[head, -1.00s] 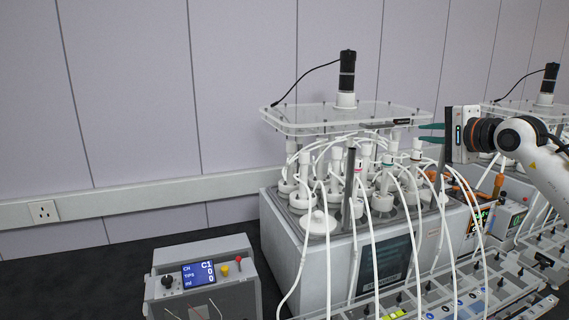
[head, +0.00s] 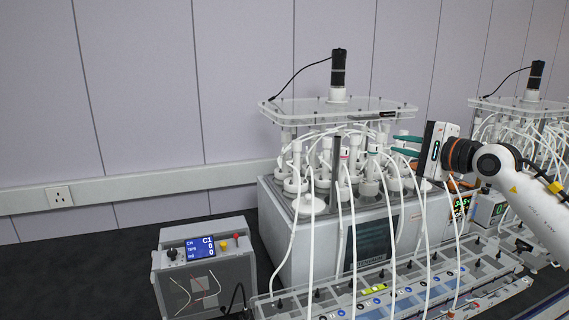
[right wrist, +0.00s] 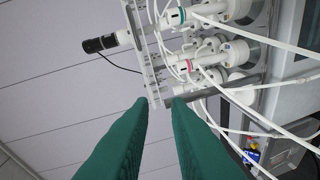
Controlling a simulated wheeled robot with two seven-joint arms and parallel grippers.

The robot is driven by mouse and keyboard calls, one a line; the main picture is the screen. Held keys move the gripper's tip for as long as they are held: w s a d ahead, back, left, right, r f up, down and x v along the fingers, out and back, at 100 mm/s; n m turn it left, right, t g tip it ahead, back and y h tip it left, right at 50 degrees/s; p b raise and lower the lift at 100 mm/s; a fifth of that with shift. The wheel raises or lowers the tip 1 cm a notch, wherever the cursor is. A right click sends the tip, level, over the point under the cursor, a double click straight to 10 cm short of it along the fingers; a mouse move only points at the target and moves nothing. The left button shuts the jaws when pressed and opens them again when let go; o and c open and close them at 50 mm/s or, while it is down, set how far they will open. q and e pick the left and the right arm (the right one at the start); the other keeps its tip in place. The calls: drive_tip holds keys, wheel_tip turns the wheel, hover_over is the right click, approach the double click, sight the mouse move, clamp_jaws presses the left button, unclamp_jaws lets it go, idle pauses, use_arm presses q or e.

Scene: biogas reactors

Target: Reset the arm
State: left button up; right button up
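My right arm comes in from the right in the head view. My right gripper (head: 397,145) has green fingers that point left, at the right side of the near reactor unit (head: 300,235), around the height of its tubing below the clear top plate. In the right wrist view, my right gripper (right wrist: 159,101) has its two green fingers apart with nothing between them. The reactor's plate, white caps and black motor (right wrist: 100,43) show beyond the fingertips. Whether the fingers touch any tube cannot be told. My left gripper is not in view.
A grey control box (head: 205,265) with a blue screen stands at the left front. A long rack (head: 395,290) with white tubes running into it lies in front of the reactor. A second reactor (head: 530,105) stands at the right. The dark bench at left is clear.

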drive_tip(key=s+a+f+m+t+y, duration=0.45)
drive_tip(key=s+a+f+m, duration=0.35)
drive_tip(key=a+m, duration=0.55)
drive_tip(key=s+d+f+m+g+h, duration=0.25)
drive_tip(key=s+f+m+h, duration=0.25)
drive_tip(key=f+m, duration=0.5)
drive_tip(key=s+d+f+m+g+h, duration=0.1)
drive_tip(key=s+d+f+m+h, duration=0.55)
drive_tip(key=m, duration=0.65)
drive_tip(key=s+d+f+m+g+h, duration=0.15)
drive_tip(key=s+f+m+h, duration=0.25)
drive_tip(key=f+m, duration=0.7)
drive_tip(key=s+a+f+m+g+y, duration=0.1)
drive_tip(key=s+f+m+g, duration=0.4)
drive_tip(key=s, duration=0.6)
drive_tip(key=s+a+f+m+g+y, duration=0.1)
drive_tip(key=s+f+m+g+y, duration=0.15)
drive_tip(key=s+f+g, duration=0.65)
wheel_tip(320, 180, down, 21)
drive_tip(key=s+t, duration=0.2)
drive_tip(key=s, duration=0.1)
drive_tip(key=s+d+f+g, duration=0.1)
drive_tip(key=s+d+f, duration=0.1)
drive_tip(key=s+f, duration=1.5)
drive_tip(key=shift+d+f+h, duration=0.35)
drive_tip(key=shift+f+h, duration=0.1)
drive_tip(key=shift+f, duration=0.2)
